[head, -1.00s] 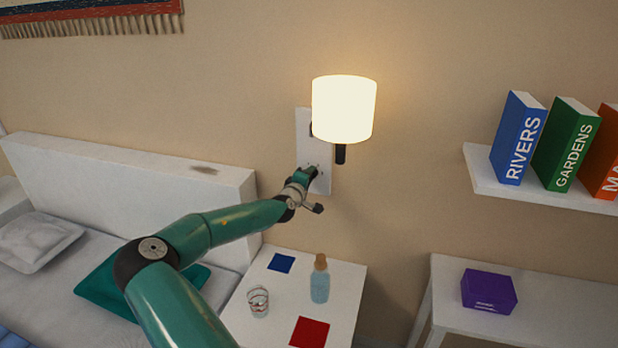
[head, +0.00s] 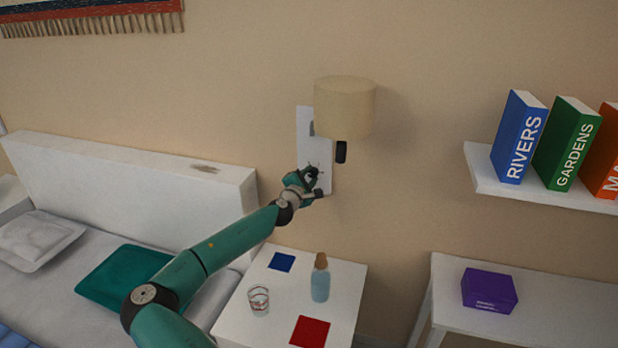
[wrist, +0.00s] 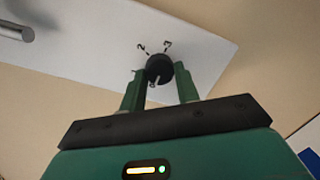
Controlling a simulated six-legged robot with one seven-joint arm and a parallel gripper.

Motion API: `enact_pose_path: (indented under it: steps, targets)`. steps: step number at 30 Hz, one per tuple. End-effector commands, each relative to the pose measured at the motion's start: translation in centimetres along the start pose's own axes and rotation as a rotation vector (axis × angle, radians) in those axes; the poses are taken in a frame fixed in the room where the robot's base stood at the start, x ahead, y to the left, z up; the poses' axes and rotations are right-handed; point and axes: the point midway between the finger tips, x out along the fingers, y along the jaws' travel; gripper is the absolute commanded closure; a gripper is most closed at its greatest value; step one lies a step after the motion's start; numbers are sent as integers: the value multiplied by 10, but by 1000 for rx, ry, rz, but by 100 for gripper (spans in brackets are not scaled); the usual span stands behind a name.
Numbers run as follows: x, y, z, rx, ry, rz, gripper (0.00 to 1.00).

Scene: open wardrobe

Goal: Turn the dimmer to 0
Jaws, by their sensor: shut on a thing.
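The dimmer knob (wrist: 159,67) is small, round and black on a white wall plate (head: 309,130). The wrist view shows small marks on the plate around it; one looks like a 2, and the others are hard to read. My gripper (wrist: 160,76) is shut on the knob, with one green finger on each side. In the head view my gripper (head: 311,177) is at the lower part of the plate and mostly hides the knob. The wall lamp (head: 344,106) above is dark, its shade plain beige.
Below the lamp a white nightstand (head: 345,290) holds a bottle (head: 320,280), a glass (head: 259,300), and blue and red squares. A bed with a white headboard (head: 120,175) is at left. A bookshelf (head: 490,187) and a bench (head: 560,305) are at right.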

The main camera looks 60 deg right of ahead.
Motion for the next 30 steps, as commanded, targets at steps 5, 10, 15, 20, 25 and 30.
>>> enact_pose_path:
  steps: [5, 10, 15, 20, 25, 30]
  targets:
    - [0, 0, 1, -32, -4, 3, 91]
    - [0, 0, 1, -39, -4, 4, 91]
    - [0, 0, 1, -39, -4, 4, 91]
    - [0, 0, 1, -39, -4, 4, 53]
    - [0, 0, 1, -38, -4, 4, 47]
    - [-1, 0, 0, -38, -3, 4, 47]
